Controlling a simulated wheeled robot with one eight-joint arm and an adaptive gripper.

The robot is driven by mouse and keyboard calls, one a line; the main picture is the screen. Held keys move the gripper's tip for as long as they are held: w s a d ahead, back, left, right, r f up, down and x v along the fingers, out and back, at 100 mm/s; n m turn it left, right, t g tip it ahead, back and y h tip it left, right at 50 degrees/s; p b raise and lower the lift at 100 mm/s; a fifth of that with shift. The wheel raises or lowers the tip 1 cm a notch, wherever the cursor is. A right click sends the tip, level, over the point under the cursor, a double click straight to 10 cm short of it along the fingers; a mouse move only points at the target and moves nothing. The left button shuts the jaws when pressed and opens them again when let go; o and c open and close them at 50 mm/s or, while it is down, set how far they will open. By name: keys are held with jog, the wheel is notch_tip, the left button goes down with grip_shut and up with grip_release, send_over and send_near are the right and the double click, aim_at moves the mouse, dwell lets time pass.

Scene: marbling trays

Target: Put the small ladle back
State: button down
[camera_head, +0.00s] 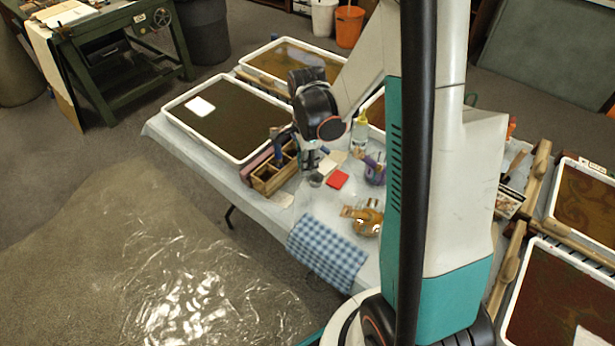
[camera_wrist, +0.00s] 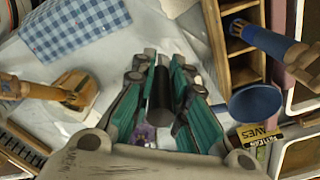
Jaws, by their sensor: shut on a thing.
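My gripper (camera_head: 310,165) points down just right of the wooden caddy in the head view. In the wrist view its teal fingers (camera_wrist: 162,85) are shut on a dark rod (camera_wrist: 160,95), which looks like the small ladle's handle. A small grey cup shape (camera_head: 316,180) shows right below my gripper in the head view. It looks like the ladle's bowl, but I cannot tell whether it touches the table. The wooden caddy (camera_head: 264,187) has open compartments. It also shows at the upper right of the wrist view (camera_wrist: 213,40), apart from the fingers.
A blue-handled tool (camera_wrist: 262,40) stands at the caddy. A round blue thing (camera_wrist: 255,103) lies near it. A red square (camera_head: 338,180), a purple jar (camera_head: 375,172), a clear bottle (camera_head: 360,133) and a checked cloth (camera_head: 327,252) are nearby. A dark tray (camera_head: 178,140) lies behind the caddy.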

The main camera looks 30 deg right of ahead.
jog(key=shift+f+b, duration=0.75)
jog(key=shift+f, duration=1.55)
jog(key=shift+f, duration=0.2)
jog(key=c, duration=1.6)
grip_release()
jog(key=shift+r, duration=0.1)
notch_tip(320, 180, up, 12)
jog(key=p, duration=0.4)
jog(key=shift+s+r, duration=0.1)
jog(key=shift+r, duration=0.05)
